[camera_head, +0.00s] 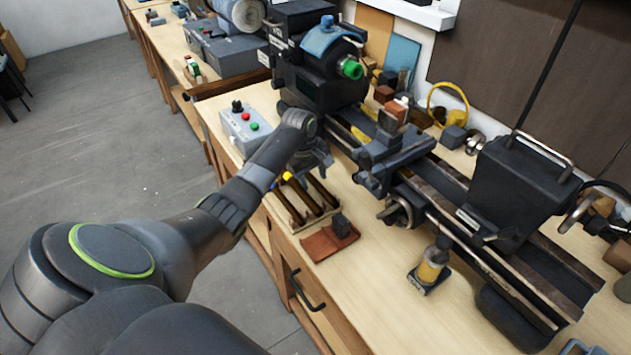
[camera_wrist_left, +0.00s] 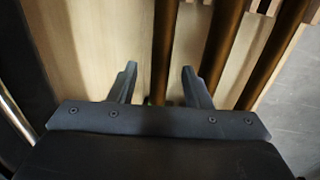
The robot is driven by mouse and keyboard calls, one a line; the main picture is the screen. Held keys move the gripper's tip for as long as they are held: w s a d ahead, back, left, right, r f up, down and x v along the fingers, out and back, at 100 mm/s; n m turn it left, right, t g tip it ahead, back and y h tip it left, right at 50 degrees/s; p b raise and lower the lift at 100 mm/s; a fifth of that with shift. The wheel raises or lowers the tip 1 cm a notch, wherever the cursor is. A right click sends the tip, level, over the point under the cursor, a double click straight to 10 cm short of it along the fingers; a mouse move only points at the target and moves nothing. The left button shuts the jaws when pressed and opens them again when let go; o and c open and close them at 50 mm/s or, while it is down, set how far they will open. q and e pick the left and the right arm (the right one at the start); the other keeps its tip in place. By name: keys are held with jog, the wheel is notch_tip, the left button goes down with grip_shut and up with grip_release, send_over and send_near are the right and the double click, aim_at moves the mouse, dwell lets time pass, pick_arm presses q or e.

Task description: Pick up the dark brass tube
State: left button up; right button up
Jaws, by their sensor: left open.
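Several brown brass tubes lie side by side in a wooden rack (camera_head: 292,222) on the bench. In the head view one dark tube (camera_head: 297,203) lies in the rack near my left gripper (camera_head: 310,165). In the left wrist view a dark brass tube (camera_wrist_left: 164,45) runs between the two open fingers of my left gripper (camera_wrist_left: 159,70). Another tube (camera_wrist_left: 223,45) passes just right of the fingers, and a third (camera_wrist_left: 274,50) lies farther right. The tubes look alike in colour, so I cannot tell for sure which is darkest. Contact is not visible. My right gripper is not in view.
A grey control box (camera_head: 245,127) with coloured buttons stands beside the rack. The lathe (camera_head: 400,160) fills the right side.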

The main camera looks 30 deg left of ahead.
pick_arm(q)
jog(key=shift+f, duration=0.1)
grip_shut()
dwell(0.3)
